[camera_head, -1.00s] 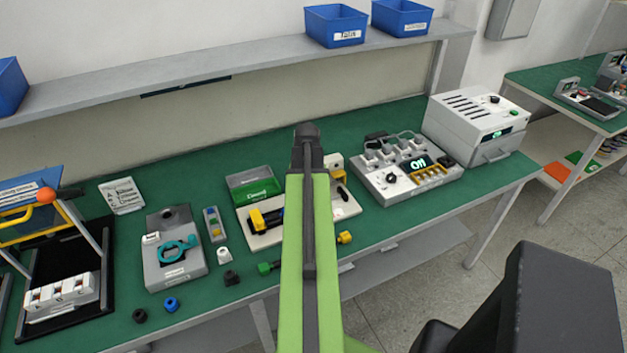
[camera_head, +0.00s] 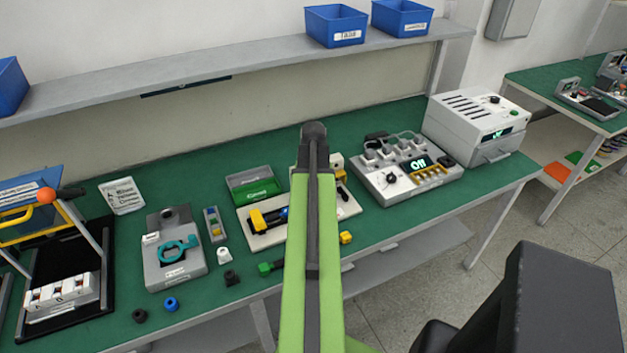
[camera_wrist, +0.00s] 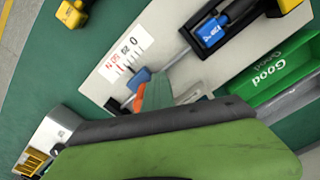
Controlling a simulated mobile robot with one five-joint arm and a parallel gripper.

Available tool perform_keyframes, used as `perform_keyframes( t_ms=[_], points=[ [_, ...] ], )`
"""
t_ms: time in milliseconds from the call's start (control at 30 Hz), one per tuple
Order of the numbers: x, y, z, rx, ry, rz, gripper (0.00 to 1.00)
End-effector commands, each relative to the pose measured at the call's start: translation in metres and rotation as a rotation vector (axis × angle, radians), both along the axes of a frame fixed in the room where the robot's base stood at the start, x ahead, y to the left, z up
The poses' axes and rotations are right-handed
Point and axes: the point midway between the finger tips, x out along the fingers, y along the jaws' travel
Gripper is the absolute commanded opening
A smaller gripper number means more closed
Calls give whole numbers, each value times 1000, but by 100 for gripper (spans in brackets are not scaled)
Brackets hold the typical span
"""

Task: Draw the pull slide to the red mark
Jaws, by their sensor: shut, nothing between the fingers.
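The pull slide's pale board (camera_head: 262,240) lies on the green bench, partly hidden behind my arm in the head view. In the wrist view the board (camera_wrist: 98,88) carries a white scale (camera_wrist: 126,56) with a red mark (camera_wrist: 120,69) near one end. A metal rod (camera_wrist: 174,60) runs beside the scale, between a yellow-black device with a blue face (camera_wrist: 211,31) and a small blue block (camera_wrist: 138,78). My gripper (camera_wrist: 147,94) is shut and empty, its orange and green tips close beside this blue block; I cannot tell whether they touch. The head view hides the fingertips.
A green "Good" bin (camera_head: 251,182) stands behind the board. A grey device with a teal part (camera_head: 174,262) is to the left, and a grey unit reading "On" (camera_head: 405,170) to the right. A loose yellow piece (camera_head: 346,237) lies near the bench's front edge.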

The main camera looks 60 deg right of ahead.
Motion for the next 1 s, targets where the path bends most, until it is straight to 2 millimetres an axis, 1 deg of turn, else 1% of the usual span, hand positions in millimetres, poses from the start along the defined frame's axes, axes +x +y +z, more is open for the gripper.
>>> perform_keyframes(
  t_ms=[667,833,1000],
  points=[
    [-9,-12,0,-2,1,-2,0],
    [-8,-11,0,-2,1,-1,0],
    [-4,-5,0,-1,1,0,0]
  ],
)
